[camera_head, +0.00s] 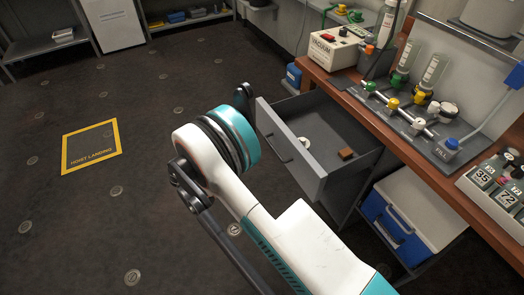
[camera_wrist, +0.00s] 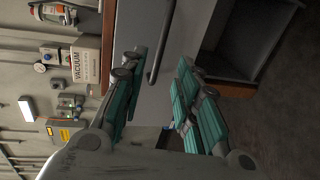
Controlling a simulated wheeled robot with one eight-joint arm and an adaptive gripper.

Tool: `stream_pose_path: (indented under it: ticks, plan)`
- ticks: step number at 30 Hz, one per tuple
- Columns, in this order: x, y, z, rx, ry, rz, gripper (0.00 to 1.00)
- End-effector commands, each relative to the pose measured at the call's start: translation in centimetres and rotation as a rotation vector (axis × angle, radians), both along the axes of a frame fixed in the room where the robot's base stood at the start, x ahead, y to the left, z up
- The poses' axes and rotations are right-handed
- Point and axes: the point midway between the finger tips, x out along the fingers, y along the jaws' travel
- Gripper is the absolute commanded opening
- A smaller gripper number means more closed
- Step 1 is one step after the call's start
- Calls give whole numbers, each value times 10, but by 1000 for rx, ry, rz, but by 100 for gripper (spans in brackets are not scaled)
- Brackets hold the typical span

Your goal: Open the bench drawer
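The bench drawer (camera_head: 318,183) is pulled well out from under the wooden bench top in the head view. Its grey inside shows a small white round thing (camera_head: 304,143) and a brown block (camera_head: 346,154). The bar handle (camera_head: 277,147) is on its front; in the wrist view the handle (camera_wrist: 159,45) runs between my finger lines, against the pale drawer front (camera_wrist: 190,25). My gripper (camera_wrist: 155,78) has its teal fingers spread apart, with visible gaps to the handle. Whether a finger touches it I cannot tell. In the head view my arm mostly hides the gripper.
A blue and white box (camera_head: 405,222) sits under the bench, right of the drawer. Open floor with a yellow-framed marking (camera_head: 91,146) lies left.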

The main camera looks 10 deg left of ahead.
Motion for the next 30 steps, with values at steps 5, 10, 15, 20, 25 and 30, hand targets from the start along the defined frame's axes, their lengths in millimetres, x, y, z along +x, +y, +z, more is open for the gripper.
stream_pose_path:
  ticks: [5, 10, 15, 20, 25, 30]
  plan:
    - [-10, 15, 3, 0, 0, 1, 29]
    - [-12, 18, 4, 0, 0, 0, 29]
    - [-12, 18, 4, 0, 0, 0, 29]
    - [-12, 18, 4, 0, 0, 0, 29]
    - [-8, 16, 9, 4, -2, 0, 29]
    - [31, 3, 53, 54, -26, 9, 29]
